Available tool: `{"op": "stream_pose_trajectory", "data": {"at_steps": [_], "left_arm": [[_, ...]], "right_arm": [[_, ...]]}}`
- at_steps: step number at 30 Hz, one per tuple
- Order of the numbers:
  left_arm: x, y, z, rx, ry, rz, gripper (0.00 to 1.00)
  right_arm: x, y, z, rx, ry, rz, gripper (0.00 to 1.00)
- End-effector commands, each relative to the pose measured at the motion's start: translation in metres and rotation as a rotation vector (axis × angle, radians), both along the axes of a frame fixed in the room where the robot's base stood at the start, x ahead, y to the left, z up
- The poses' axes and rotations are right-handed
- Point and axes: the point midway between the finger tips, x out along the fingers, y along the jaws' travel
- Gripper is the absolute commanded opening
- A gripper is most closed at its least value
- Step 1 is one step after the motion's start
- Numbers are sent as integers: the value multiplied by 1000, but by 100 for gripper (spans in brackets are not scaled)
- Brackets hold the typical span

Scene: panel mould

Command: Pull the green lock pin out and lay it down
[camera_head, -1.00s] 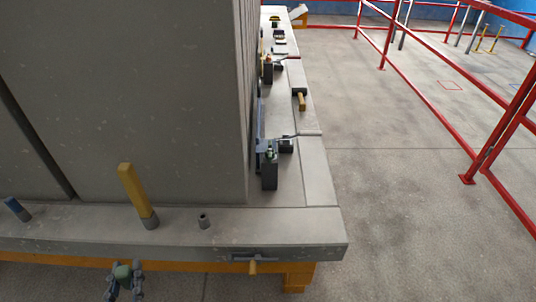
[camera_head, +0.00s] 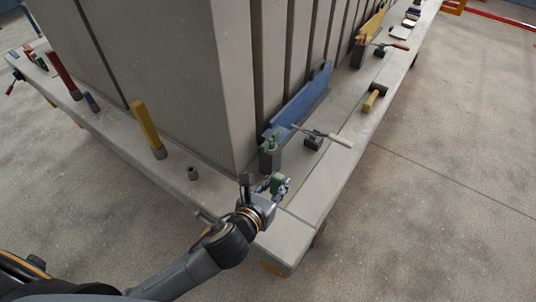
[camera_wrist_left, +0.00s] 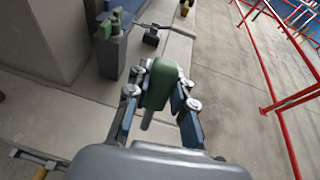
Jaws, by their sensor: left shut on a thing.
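My left gripper (camera_head: 273,186) is shut on the green lock pin (camera_head: 280,183), held near the front corner of the concrete bed (camera_head: 290,240). In the left wrist view the pin's thick green grip (camera_wrist_left: 163,84) sits between the two fingers of the left gripper (camera_wrist_left: 162,98), with a grey shank showing below it. Whether the pin touches the bed is unclear. My right gripper is not in view.
A dark block with a green top (camera_head: 269,157) stands behind the gripper, beside a blue rail (camera_head: 300,104) and a pale-handled lever (camera_head: 325,135). A yellow post (camera_head: 148,130) stands left. A mallet (camera_head: 374,97) lies farther back. The bed's corner is mostly bare.

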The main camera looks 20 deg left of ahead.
Motion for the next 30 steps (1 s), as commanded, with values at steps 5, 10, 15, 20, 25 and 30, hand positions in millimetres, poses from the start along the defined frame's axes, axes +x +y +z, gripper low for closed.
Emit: {"op": "stream_pose_trajectory", "data": {"at_steps": [5,10,15,20,25,30], "left_arm": [[41,-11,-15,65,183,-84,0],[69,22,-37,109,326,-108,0],[81,48,-47,119,395,-105,0],[83,53,-55,119,410,-105,0],[83,53,-71,116,411,-104,0],[82,53,-96,116,409,-105,0]], "right_arm": [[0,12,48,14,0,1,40],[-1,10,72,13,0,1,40],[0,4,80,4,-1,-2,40],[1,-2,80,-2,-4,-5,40],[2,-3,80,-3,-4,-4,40],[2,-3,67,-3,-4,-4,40]]}}
